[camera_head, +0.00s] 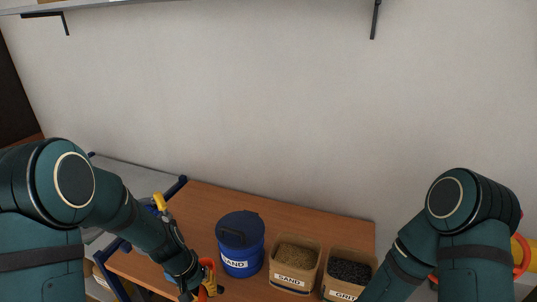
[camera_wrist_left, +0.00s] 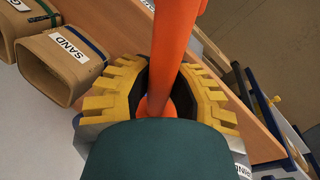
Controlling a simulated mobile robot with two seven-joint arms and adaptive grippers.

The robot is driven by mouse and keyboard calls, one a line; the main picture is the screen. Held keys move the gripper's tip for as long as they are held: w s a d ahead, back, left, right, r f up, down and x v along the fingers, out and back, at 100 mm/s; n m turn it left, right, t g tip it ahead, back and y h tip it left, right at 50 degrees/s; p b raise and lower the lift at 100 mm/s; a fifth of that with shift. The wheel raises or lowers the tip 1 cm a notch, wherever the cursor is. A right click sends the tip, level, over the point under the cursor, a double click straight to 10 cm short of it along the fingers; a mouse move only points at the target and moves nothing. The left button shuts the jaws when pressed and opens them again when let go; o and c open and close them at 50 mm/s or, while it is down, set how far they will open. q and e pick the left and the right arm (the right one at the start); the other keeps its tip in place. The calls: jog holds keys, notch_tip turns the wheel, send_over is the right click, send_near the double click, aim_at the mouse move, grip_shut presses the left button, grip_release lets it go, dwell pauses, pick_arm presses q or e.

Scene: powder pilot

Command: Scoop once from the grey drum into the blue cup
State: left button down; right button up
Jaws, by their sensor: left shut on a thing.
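My left gripper (camera_head: 208,284) is low in the head view, left of the blue SAND drum. In the left wrist view its yellow fingers (camera_wrist_left: 160,95) are shut around an orange handle (camera_wrist_left: 176,40). The far end of the handle runs out of the picture, so I cannot see a scoop bowl or any load. No grey drum and no blue cup can be made out in either view. My right gripper is out of view; only its arm shows at the lower right.
A blue lidded drum (camera_head: 240,243) marked SAND stands on the wooden table (camera_head: 195,205). To its right are an open SAND box (camera_head: 292,281) and a GRIT box (camera_head: 349,272) with dark grains. A tan SAND container (camera_wrist_left: 38,78) shows in the left wrist view.

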pick_arm(q)
jog(key=s, duration=0.1)
jog(key=m, duration=0.1)
jog(key=s+a, duration=0.1)
jog(key=shift+s+r+m+g+b, duration=0.25)
jog(key=shift+s+m+g+b, duration=0.05)
jog(key=shift+s+b, duration=0.1)
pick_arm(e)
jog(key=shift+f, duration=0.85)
pick_arm(q)
jog(key=shift+w, duration=0.1)
dwell(0.8)
